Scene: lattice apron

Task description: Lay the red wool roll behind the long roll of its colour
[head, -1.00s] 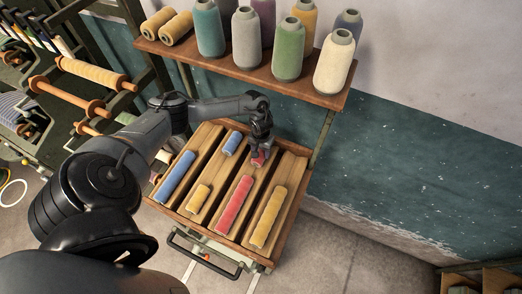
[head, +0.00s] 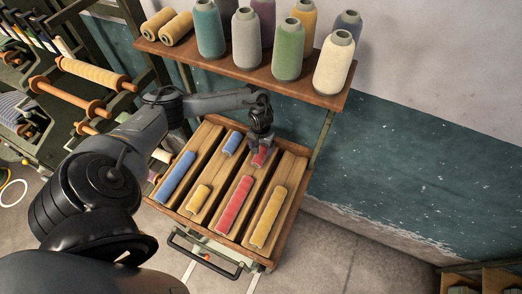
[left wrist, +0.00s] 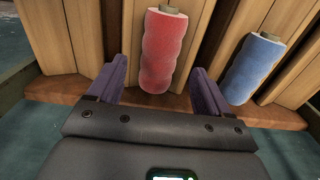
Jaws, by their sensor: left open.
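The short red wool roll (head: 260,157) lies in the same groove of the wooden tray as the long red roll (head: 235,205), behind it with a gap between them. My left gripper (head: 262,147) is open above the short red roll, partly hiding it in the head view. In the left wrist view the short red roll (left wrist: 163,50) shows ahead of and between the spread purple fingers (left wrist: 157,88), with nothing held. My right gripper is not in view.
The tray also holds a long blue roll (head: 175,177), a short blue roll (head: 231,143), a short yellow roll (head: 198,197) and a long yellow roll (head: 268,217). A shelf (head: 225,62) with several thread cones stands behind the tray.

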